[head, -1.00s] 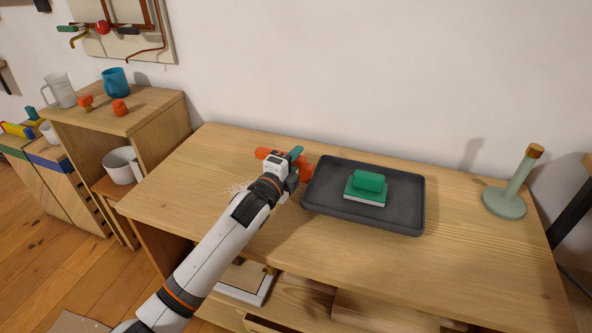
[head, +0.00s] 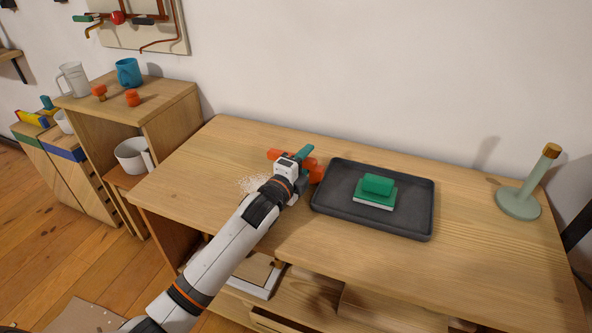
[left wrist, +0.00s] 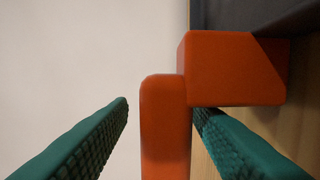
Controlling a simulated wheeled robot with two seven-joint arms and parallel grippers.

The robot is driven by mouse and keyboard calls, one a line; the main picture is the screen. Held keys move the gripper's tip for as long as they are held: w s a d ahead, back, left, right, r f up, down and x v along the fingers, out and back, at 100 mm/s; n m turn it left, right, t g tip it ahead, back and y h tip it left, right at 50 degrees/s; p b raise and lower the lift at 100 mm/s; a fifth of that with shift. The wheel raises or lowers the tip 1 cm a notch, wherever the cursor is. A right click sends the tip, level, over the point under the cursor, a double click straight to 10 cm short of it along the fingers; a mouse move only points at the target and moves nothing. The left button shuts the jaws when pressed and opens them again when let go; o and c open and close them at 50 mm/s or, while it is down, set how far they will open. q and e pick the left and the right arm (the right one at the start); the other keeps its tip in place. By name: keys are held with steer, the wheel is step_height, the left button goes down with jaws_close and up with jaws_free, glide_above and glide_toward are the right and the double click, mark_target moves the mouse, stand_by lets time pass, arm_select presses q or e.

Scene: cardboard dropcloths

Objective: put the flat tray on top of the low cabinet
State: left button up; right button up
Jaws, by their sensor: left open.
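The flat tray (head: 412,208) is dark grey and lies on a long wooden top (head: 480,240). A green block-shaped thing with a pale base (head: 376,192) rests on it. My left gripper (head: 299,157) is open just left of the tray, at an orange thing (head: 312,170). In the left wrist view the gripper's green fingers (left wrist: 160,105) stand on either side of the orange thing's upright part (left wrist: 165,135), and the tray's dark side (left wrist: 250,14) shows at the top right. I cannot tell whether the orange thing touches the tray. My right gripper is out of view.
A small wooden cabinet (head: 165,103) stands at the left, with a blue mug (head: 129,72), a clear mug (head: 73,79) and two orange knobs on top. A green stand (head: 519,203) is at the right end of the long top. The front right of that top is clear.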

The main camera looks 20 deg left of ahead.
arm_select(q)
steer(key=s, duration=0.2)
steer(key=s+a+p, duration=0.1)
steer(key=s, duration=0.5)
steer(key=shift+s+a, duration=0.2)
steer(key=shift+a, duration=0.1)
steer(key=shift+s+a+p, duration=0.2)
steer(key=shift+s+p, duration=0.15)
steer(key=shift+s, duration=0.75)
steer(key=shift+s+a, duration=0.1)
steer(key=shift+s, duration=0.25)
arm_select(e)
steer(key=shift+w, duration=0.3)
arm_select(q)
steer(key=shift+s, duration=0.1)
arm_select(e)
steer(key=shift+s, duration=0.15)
